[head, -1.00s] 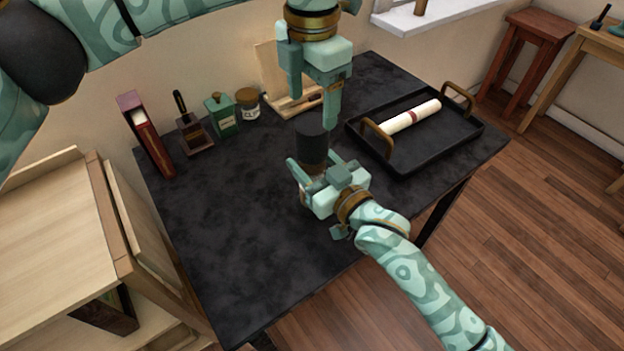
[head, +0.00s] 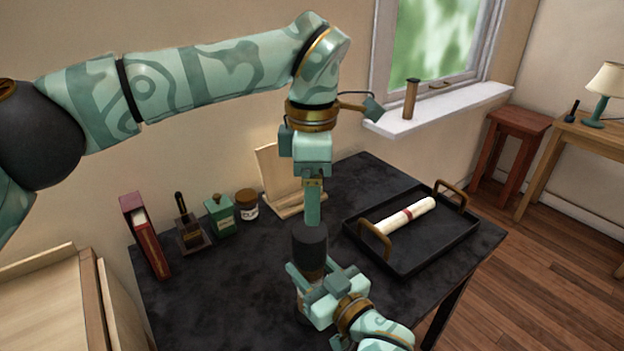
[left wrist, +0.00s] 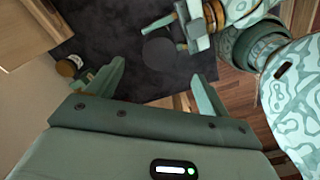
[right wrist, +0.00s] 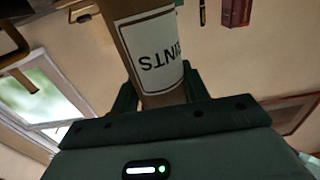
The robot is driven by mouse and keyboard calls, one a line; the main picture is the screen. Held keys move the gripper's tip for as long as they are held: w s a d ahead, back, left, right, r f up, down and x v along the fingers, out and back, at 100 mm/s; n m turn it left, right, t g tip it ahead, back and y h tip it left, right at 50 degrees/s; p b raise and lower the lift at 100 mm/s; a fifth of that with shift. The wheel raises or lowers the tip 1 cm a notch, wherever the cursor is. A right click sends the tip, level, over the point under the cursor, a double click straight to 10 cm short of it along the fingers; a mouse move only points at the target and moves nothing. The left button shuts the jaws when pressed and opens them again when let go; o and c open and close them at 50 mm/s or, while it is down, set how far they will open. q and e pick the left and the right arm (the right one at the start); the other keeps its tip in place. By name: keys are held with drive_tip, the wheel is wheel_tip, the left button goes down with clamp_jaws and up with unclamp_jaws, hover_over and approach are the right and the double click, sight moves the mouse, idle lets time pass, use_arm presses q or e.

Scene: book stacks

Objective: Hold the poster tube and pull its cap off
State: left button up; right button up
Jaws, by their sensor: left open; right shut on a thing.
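The poster tube (head: 301,297) stands upright above the dark table, its black cap (head: 309,246) on its upper end. My right gripper (head: 314,290) is shut on the tube's body below the cap and hides part of it. In the right wrist view the brown tube (right wrist: 117,32) has a white printed label between the fingers. My left gripper (head: 313,222) points straight down just above the cap, seen edge-on. In the left wrist view it is open and empty, with the round cap end (left wrist: 160,53) in view beyond the fingers, not between them.
A black tray (head: 415,258) with a rolled paper (head: 405,216) lies on the table's right. A brown cylinder (head: 411,101) stands on the windowsill.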

sight(312, 230)
use_arm(q)
wheel_tip(312, 230, down, 11)
drive_tip(key=shift+r, duration=0.1)
idle(0.3)
drive_tip(key=c, duration=1.2)
drive_tip(key=shift+r, duration=0.15)
drive_tip(key=shift+r, duration=0.95)
